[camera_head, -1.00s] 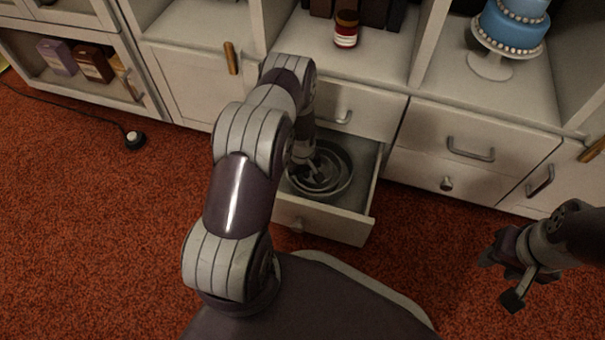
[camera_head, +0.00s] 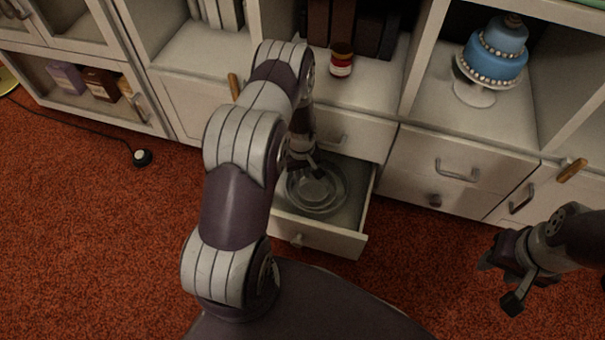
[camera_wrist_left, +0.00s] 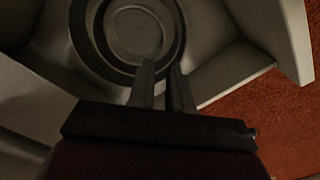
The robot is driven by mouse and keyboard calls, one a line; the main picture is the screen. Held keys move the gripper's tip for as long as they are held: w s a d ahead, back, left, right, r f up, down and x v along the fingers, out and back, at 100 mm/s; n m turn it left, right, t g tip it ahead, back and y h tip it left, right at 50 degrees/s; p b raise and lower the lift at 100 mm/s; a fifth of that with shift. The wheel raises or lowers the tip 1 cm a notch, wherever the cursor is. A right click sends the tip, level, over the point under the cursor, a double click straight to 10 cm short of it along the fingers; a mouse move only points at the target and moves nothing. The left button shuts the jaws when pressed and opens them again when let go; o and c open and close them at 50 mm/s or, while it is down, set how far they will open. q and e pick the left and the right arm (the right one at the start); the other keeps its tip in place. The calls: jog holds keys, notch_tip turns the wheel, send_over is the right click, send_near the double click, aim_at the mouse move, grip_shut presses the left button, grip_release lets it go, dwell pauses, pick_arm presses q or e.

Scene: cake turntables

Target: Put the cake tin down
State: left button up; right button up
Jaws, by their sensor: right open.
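Round grey cake tins (camera_head: 322,190), apparently nested, are inside an open drawer (camera_head: 348,213) in the head view. In the left wrist view the cake tin's rings (camera_wrist_left: 140,30) fill the upper middle. My left gripper (camera_head: 303,172) reaches down into the drawer at the tins' rim. In the left wrist view its two fingers (camera_wrist_left: 164,75) are a small gap apart, one on each side of the rim; whether they press on it is not clear. My right gripper (camera_head: 497,283) is open and empty over the carpet at the right.
A blue tiered cake on a white stand (camera_head: 474,94) and a red jar (camera_head: 342,62) stand on shelves above the drawers. Closed drawers (camera_head: 455,170) lie right of the open one. Red carpet (camera_head: 90,240) is free at left, apart from a cable with a white-topped knob (camera_head: 142,157).

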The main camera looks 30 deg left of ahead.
pick_arm(q)
jog(key=s+d+r+m+t, duration=0.1)
jog(key=s+d+r+m, duration=0.2)
jog(key=r, duration=0.7)
jog(key=s+d+r+m, duration=0.1)
jog(key=d+r+m, duration=0.3)
jog(key=r, duration=0.6)
jog(key=s+d+r+m, duration=0.3)
jog(key=s+d+r, duration=0.1)
jog(key=s+r, duration=0.3)
jog(key=s, duration=0.2)
jog(key=shift+s+d+r, duration=0.15)
jog(key=shift+s+r, duration=0.05)
jog(key=shift+s, duration=0.2)
